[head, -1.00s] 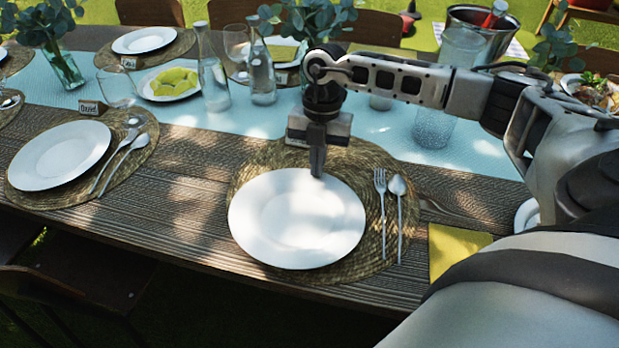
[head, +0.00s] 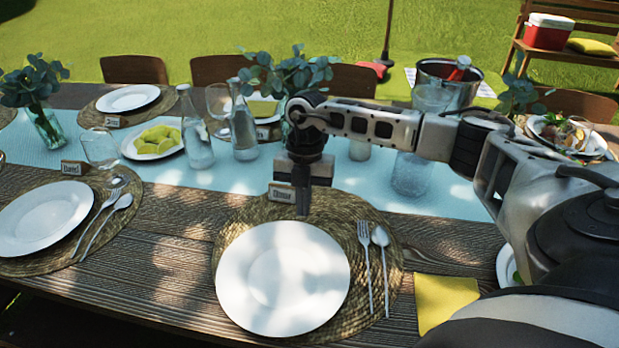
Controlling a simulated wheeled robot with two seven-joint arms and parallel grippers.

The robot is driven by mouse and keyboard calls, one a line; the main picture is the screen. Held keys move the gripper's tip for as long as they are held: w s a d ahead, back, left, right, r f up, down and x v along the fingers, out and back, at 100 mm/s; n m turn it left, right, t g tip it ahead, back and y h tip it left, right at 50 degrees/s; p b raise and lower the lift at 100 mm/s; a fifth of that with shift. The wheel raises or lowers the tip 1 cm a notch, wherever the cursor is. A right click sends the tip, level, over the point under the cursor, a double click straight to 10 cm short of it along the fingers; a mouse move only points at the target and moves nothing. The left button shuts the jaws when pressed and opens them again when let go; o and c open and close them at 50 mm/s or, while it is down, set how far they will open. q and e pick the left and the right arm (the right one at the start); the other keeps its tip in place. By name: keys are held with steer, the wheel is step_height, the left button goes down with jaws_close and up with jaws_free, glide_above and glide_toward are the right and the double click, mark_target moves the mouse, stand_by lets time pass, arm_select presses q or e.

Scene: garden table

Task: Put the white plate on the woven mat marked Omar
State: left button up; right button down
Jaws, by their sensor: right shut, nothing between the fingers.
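The white plate (head: 283,290) lies flat on a round woven mat (head: 375,222) at the table's near edge, toward the mat's near left part. A small place card (head: 282,193) stands at the mat's far side; its small lettering looks like Omar. My right gripper (head: 303,211) points down over the far part of the mat, just beyond the plate's far rim. Its fingers are shut and hold nothing, and they appear apart from the plate. The gripper hides part of the mat and sits close beside the card. My left gripper is out of view.
A fork (head: 365,262) and spoon (head: 382,262) lie right of the plate, with a yellow napkin (head: 445,300) beyond. Glass bottles (head: 243,130), a eucalyptus vase (head: 45,125) and a metal bucket (head: 448,85) stand farther back. Bare table lies left of the mat.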

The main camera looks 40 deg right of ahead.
steer(key=w+d+b, duration=0.1)
steer(key=w+d, duration=0.2)
steer(key=w+d+b, duration=0.1)
steer(key=w+d, duration=0.2)
steer(key=d, duration=0.1)
steer(key=shift+f, duration=0.1)
steer(key=shift+w+d, duration=0.25)
steer(key=shift+d, duration=0.1)
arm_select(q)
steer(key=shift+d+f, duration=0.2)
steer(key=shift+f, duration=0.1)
